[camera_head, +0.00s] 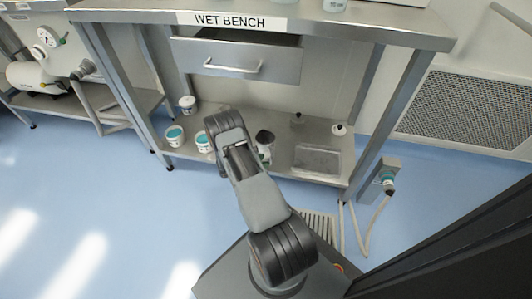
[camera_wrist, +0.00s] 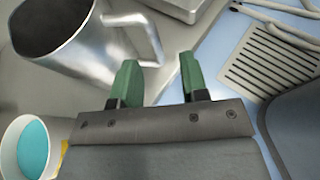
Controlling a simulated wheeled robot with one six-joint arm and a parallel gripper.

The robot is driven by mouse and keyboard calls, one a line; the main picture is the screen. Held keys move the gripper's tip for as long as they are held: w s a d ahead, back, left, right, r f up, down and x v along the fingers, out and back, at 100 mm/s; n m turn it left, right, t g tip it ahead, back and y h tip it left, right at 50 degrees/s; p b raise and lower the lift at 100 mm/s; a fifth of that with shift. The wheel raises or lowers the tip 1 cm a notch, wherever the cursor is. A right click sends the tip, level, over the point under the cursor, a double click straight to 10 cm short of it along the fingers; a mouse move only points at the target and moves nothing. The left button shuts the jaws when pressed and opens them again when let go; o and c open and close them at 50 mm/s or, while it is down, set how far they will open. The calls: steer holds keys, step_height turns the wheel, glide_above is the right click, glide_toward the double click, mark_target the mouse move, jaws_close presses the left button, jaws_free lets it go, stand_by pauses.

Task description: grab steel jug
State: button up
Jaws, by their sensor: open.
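The steel jug (camera_wrist: 95,62) fills the upper left of the wrist view, its dark open mouth facing the camera. Its handle (camera_wrist: 150,40) sticks out to the right, just beyond my gripper (camera_wrist: 158,80). My two green fingertips are apart with nothing between them; the left one is close to the handle's lower end, and I cannot tell if they touch. In the head view the jug (camera_head: 265,137) stands on the bench's lower shelf, partly hidden by my arm. My fingers are hidden there.
White tubs with teal contents (camera_head: 174,135) stand left on the lower shelf (camera_head: 283,168); one tub (camera_wrist: 12,150) is close by in the wrist view. A steel tray (camera_head: 317,160) lies to the right. The bench top (camera_head: 330,22) and drawer (camera_head: 235,62) are above. A floor grate (camera_head: 322,228) is in front.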

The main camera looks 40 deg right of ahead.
mark_target(271, 160)
steer(key=b+x, duration=0.2)
steer(key=x, duration=0.2)
steer(key=shift+d+f, duration=0.1)
steer(key=shift+f, duration=0.1)
steer(key=shift+d+b, duration=0.3)
steer(key=shift+d, duration=0.2)
jaws_close()
